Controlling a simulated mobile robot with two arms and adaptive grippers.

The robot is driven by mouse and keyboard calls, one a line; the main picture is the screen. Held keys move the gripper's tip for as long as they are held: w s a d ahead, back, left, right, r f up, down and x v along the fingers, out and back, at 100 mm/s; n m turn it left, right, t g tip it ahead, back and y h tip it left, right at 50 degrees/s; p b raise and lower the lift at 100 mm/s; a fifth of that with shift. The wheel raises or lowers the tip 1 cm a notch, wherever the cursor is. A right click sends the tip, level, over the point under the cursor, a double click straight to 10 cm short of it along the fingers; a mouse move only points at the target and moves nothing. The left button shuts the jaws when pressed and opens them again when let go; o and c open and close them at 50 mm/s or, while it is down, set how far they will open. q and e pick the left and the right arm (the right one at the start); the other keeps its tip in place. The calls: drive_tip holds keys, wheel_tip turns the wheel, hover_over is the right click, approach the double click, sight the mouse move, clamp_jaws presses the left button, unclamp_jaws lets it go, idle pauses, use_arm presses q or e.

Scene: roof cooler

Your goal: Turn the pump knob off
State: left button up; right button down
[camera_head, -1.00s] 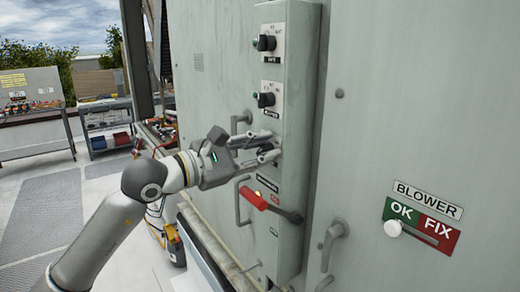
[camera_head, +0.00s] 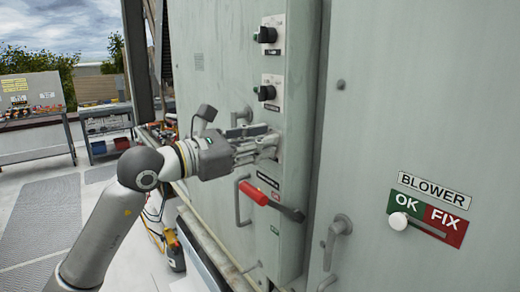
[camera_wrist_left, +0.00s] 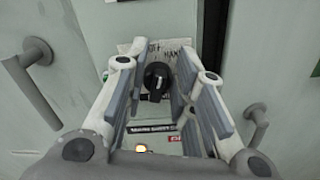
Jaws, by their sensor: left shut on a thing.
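My left gripper (camera_head: 270,146) reaches the narrow grey control panel (camera_head: 300,60) from the left, below two other black knobs. In the left wrist view, a black round knob (camera_wrist_left: 157,78) with a pointer bar sits between the fingers of this gripper (camera_wrist_left: 155,88). The gripper is shut on this knob. A white label plate (camera_wrist_left: 172,48) with partly readable words is behind the knob. In the head view the fingers hide the knob. I cannot read whether it is marked as the pump. My right gripper is not in view.
An upper black knob (camera_head: 266,35) and a middle black knob (camera_head: 265,92) are above the gripper. A red-handled lever (camera_head: 254,194) is just below it. A door handle (camera_head: 336,240) and a blower OK/FIX slider (camera_head: 428,217) are to the right.

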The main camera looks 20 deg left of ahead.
use_arm(q)
drive_tip(key=shift+w+a+n+b, duration=0.15)
drive_tip(key=shift+n+b, duration=0.25)
drive_tip(key=shift+n, duration=1.3)
drive_tip(key=o, duration=0.8)
drive_tip(key=v, duration=1.2)
drive_tip(key=shift+a, duration=0.1)
